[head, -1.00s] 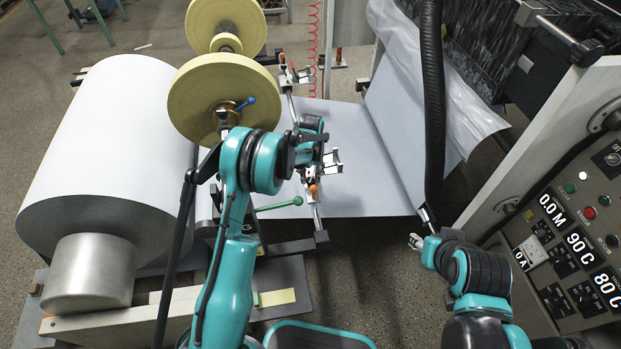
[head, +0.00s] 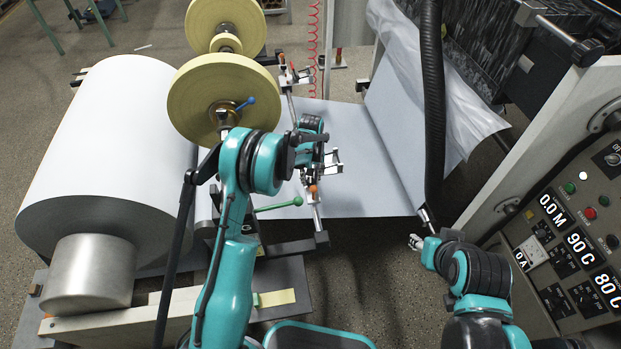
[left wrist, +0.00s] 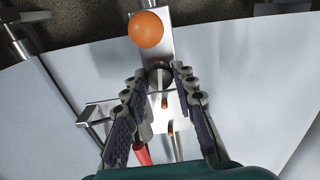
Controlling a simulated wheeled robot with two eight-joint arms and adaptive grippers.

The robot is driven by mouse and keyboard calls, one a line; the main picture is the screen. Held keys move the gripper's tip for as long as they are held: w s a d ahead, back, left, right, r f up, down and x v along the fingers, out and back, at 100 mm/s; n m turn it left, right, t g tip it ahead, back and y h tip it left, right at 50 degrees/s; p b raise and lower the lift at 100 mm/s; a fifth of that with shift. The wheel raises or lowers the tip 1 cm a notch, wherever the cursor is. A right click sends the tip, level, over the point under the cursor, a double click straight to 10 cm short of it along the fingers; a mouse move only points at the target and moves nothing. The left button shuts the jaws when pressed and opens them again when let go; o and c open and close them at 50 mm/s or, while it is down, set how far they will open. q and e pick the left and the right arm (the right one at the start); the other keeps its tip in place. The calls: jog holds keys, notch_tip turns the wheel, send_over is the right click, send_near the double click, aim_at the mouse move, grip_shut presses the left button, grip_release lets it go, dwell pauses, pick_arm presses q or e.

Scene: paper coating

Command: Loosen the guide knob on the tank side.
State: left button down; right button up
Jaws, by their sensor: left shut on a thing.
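A small dark round knob (left wrist: 160,77) sits on a metal guide bracket (left wrist: 186,125), seen in the left wrist view. My left gripper (left wrist: 160,84) has its fingers on both sides of this knob and is shut on it. An orange ball (left wrist: 147,29) stands just beyond the fingertips on the same bracket; it also shows in the head view (head: 313,189). In the head view my left gripper (head: 318,165) is over the guide rail, and my arm hides the knob there. My right gripper (head: 416,242) is far from the bracket, too small to read.
A large white paper roll (head: 110,150) stands at the left, with yellow rolls (head: 222,98) beside it. A green-tipped lever (head: 280,205) lies close to my left arm. The paper sheet (head: 350,170) runs under the rail. A control panel (head: 570,240) is at the right.

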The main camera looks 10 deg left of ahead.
aim_at(310, 180)
pick_arm(q)
jog(key=c, duration=1.5)
grip_release()
notch_tip(310, 180, up, 12)
jog(key=s+a+r+m+t, duration=0.2)
jog(key=s+r+t, duration=0.1)
jog(key=s+r, duration=1.1)
jog(key=s+m+t, duration=0.1)
jog(key=s, duration=0.4)
jog(key=s+m+t, duration=0.1)
jog(key=s, duration=0.5)
jog(key=s+a+f+t, duration=0.1)
jog(key=s+t, duration=0.1)
jog(key=s, duration=0.3)
jog(key=shift+s+m, duration=0.3)
jog(key=shift+m, duration=0.1)
